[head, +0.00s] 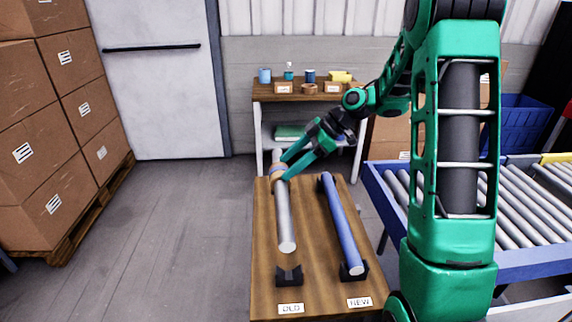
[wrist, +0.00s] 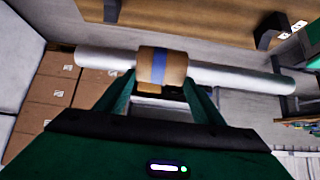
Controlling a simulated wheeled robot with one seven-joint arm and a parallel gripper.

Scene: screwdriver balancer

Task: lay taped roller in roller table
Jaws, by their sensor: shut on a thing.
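The taped roller (head: 284,217) is a light grey cylinder with a band of brown tape near its far end in the head view. In the wrist view the roller (wrist: 235,78) lies across the picture, and its tape (wrist: 150,66) carries a blue stripe. My gripper (head: 279,171) is shut on the roller at the tape, one finger on each side; it also shows in the wrist view (wrist: 162,85). The roller appears raised above the wooden table. The roller table (head: 520,205), a blue frame with several grey rollers, stands at the right, partly hidden by my arm.
A blue roller (head: 342,222) rests in black holders beside the "NEW" label (head: 359,302). An empty black holder (head: 289,276) stands by the "OLD" label (head: 291,309). A shelf bench (head: 290,92) stands behind. Stacked boxes (head: 85,110) are at left, with clear floor between.

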